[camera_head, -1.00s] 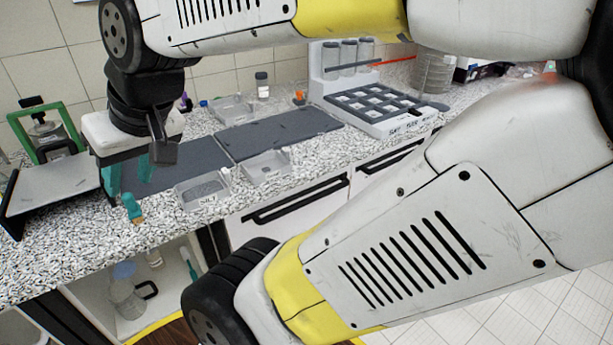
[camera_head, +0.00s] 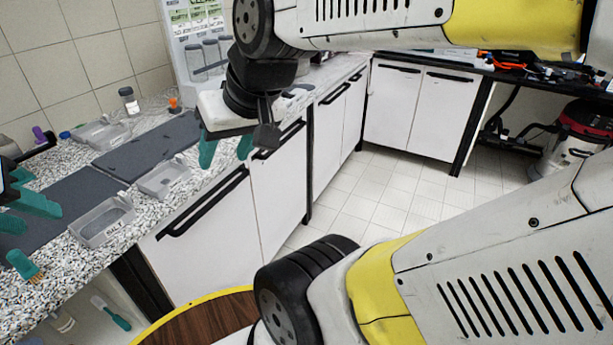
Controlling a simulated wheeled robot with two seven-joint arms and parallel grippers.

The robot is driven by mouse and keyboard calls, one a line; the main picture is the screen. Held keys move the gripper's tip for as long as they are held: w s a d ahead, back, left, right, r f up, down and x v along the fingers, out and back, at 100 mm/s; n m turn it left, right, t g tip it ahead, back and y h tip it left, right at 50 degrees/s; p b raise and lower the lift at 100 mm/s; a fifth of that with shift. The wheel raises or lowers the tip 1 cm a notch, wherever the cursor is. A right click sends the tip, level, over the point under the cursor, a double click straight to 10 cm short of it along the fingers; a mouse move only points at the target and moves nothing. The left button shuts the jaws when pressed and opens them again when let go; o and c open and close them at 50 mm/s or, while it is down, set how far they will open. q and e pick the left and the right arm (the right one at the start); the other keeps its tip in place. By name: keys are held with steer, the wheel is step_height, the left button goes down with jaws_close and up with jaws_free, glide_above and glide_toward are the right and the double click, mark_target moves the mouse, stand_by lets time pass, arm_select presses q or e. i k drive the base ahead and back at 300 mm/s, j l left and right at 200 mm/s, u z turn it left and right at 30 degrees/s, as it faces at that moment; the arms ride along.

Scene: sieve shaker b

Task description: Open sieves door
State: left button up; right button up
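White cabinet doors with black bar handles line the front under the counter. The nearest door (camera_head: 207,245) has a long handle (camera_head: 205,205); a second door (camera_head: 277,190) stands beside it. Both look shut, and I see no readable label saying which is the sieves door. My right gripper (camera_head: 226,148) hangs at the counter's front edge near these doors, its teal fingers apart with nothing between them. Whether it touches a handle I cannot tell. My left gripper (camera_head: 26,213) is at the left edge over the counter, partly cut off, its teal fingers apart.
Clear trays (camera_head: 103,220) and dark mats (camera_head: 150,145) lie on the speckled counter. A teal-handled brush (camera_head: 25,265) is near its left end. An open shelf below holds another brush (camera_head: 110,312). Tiled floor (camera_head: 390,195) is free on the right; a red vacuum (camera_head: 580,135) stands far right.

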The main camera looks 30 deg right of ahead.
mark_target(278, 178)
steer(key=z, duration=1)
steer(key=i+j+u, duration=0.1)
steer(key=i+u, duration=0.2)
steer(key=i, duration=0.2)
steer(key=i+u, duration=0.3)
steer(key=i, duration=0.2)
